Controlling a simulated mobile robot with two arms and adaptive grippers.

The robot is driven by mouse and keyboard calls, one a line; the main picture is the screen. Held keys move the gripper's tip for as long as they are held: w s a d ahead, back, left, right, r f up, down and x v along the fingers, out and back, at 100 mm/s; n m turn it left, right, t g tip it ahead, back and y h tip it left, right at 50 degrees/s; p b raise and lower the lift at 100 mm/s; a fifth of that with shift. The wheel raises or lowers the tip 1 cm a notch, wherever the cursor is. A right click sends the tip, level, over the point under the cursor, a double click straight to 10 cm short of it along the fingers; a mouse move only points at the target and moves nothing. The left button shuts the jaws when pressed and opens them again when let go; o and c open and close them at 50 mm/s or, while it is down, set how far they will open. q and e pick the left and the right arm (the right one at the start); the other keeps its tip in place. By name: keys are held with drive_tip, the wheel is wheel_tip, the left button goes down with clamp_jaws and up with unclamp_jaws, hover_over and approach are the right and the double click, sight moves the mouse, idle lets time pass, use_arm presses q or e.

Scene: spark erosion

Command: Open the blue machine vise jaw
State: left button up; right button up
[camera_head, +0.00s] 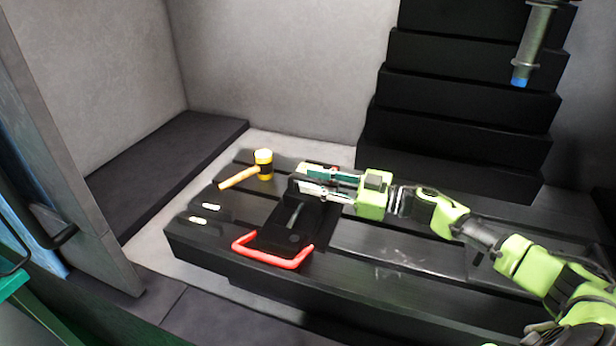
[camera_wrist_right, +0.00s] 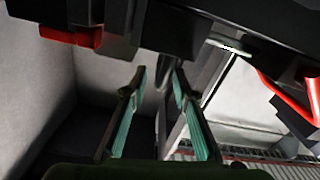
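The machine vise (camera_head: 297,214) is a dark body on the slatted black table, with a red U-shaped handle (camera_head: 268,259) toward the near edge. I see no clear blue on it. My right gripper (camera_head: 303,178) comes in from the right at the vise's far end, its fingers close to the dark upright part there. In the right wrist view, its two teal-padded fingers (camera_wrist_right: 160,75) are apart, with nothing clearly between them. A dark bulk and a red block (camera_wrist_right: 70,37) lie across the top of that view. I cannot tell whether the fingers touch the vise. My left gripper is not in view.
A yellow-headed mallet (camera_head: 263,163) lies on the black table (camera_head: 380,240), left of the gripper. Two small pale slots show at the table's left. A blue-tipped nozzle (camera_head: 520,78) hangs at top right, before a stepped black column (camera_head: 450,105). A door edge stands at left.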

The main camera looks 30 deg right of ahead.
drive_tip(key=shift+x, duration=1)
